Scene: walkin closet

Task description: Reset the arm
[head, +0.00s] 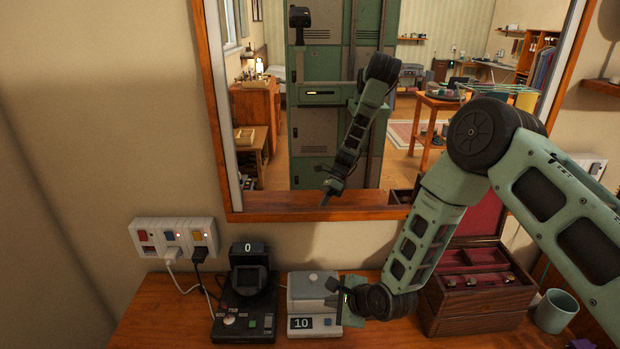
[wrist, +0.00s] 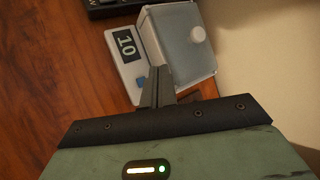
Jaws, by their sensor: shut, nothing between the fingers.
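My arm reaches in from the right in the head view and bends down toward the tabletop. My gripper (head: 335,293) is at the right side of a white device (head: 313,292) with a display reading 10. In the wrist view my gripper (wrist: 157,75) is shut and empty, its fingertips close in front of the white device (wrist: 185,45) with its round knob and blue button. I cannot tell whether the fingertips touch it.
A black device (head: 245,310) showing 0 stands to the left. An open wooden box (head: 478,300) and a teal cup (head: 556,310) stand to the right. A wall socket strip (head: 175,237) and a framed mirror (head: 400,214) are behind. The table's left end (head: 160,315) is clear.

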